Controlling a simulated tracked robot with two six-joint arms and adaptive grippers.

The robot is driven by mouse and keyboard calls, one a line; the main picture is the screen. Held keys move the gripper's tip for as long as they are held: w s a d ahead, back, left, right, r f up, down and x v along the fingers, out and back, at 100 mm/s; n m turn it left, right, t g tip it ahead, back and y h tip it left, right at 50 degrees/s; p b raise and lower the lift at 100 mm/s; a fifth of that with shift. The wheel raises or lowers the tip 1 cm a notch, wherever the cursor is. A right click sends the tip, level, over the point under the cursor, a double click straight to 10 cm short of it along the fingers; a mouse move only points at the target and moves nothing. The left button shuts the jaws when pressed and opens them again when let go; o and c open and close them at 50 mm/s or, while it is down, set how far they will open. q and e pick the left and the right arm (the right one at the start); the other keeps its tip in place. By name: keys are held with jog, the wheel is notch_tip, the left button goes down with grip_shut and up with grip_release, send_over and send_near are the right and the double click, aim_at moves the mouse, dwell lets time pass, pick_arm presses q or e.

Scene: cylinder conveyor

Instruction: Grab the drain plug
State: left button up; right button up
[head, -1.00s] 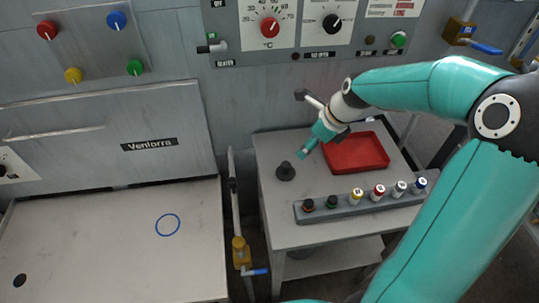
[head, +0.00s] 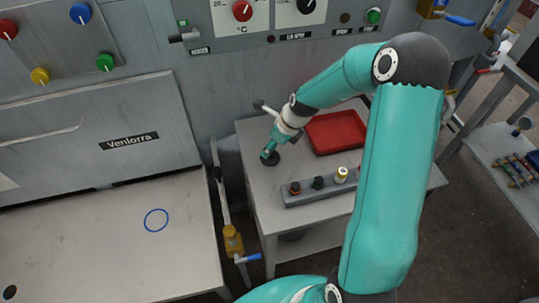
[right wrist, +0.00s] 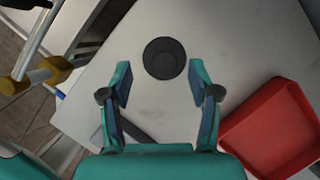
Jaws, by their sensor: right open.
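The drain plug (head: 271,161) is a dark, round, stepped piece standing on the grey cart top, left of the red tray. My right gripper (head: 267,153) is over it in the head view and hides part of it. In the right wrist view the drain plug (right wrist: 165,58) lies just beyond the fingertips, roughly centred between the open fingers of my right gripper (right wrist: 160,68). The gripper holds nothing. I cannot tell the exact height of the fingertips over the plug. My left gripper is not in view.
The red tray (head: 336,132) sits right of the plug. A grey rack (head: 298,200) with coloured-capped vials stands in front, partly hidden by my arm. A yellow-bodied valve (head: 232,240) is left of the cart. The left worktop has a blue ring (head: 156,220) and a dark hole (head: 10,292).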

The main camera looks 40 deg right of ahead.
jog(key=x, duration=0.3)
jog(key=shift+s+d+f, duration=0.1)
jog(key=shift+d+f, duration=0.2)
jog(key=shift+f, duration=0.15)
jog(key=shift+w+f, duration=0.2)
jog(key=shift+f, duration=0.3)
grip_shut()
